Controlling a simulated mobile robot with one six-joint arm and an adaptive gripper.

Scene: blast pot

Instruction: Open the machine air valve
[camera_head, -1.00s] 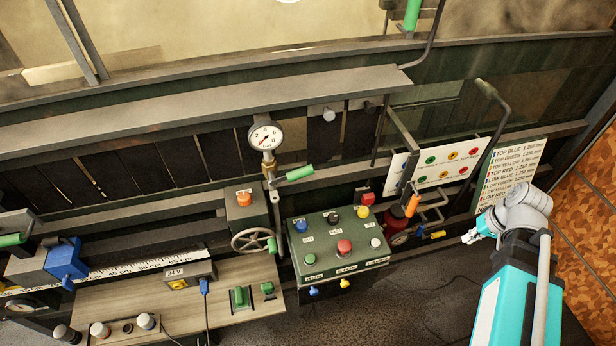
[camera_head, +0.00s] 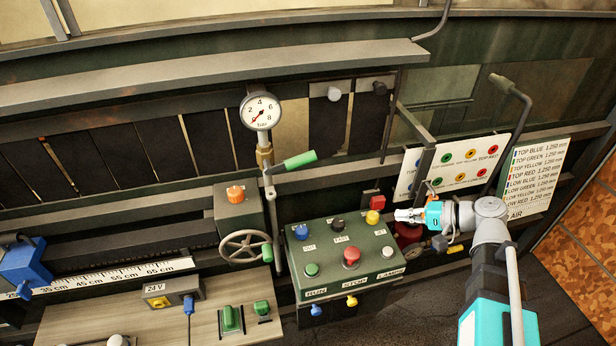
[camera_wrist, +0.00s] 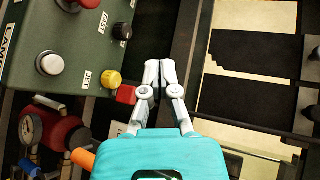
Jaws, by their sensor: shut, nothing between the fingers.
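No label naming the machine air valve is legible. A lever with a green grip (camera_head: 300,160) sticks out right from the brass fitting (camera_head: 264,157) under the pressure gauge (camera_head: 260,111). A second handle, with an orange grip (camera_wrist: 82,158), shows at the lower left in the wrist view, beside a red regulator (camera_wrist: 62,132); in the head view my gripper mostly covers it. My gripper (camera_head: 400,214) is shut and empty, pointing left, near the right end of the green control box. In the wrist view its fingertips (camera_wrist: 154,70) are together, apart from both handles.
The green control box (camera_head: 330,268) carries several buttons and knobs. A grey handwheel (camera_head: 243,246) stands left of it. A bent grey bar (camera_head: 515,130) crosses near the label boards (camera_head: 535,180) at right. Dark strips hang behind the gauge.

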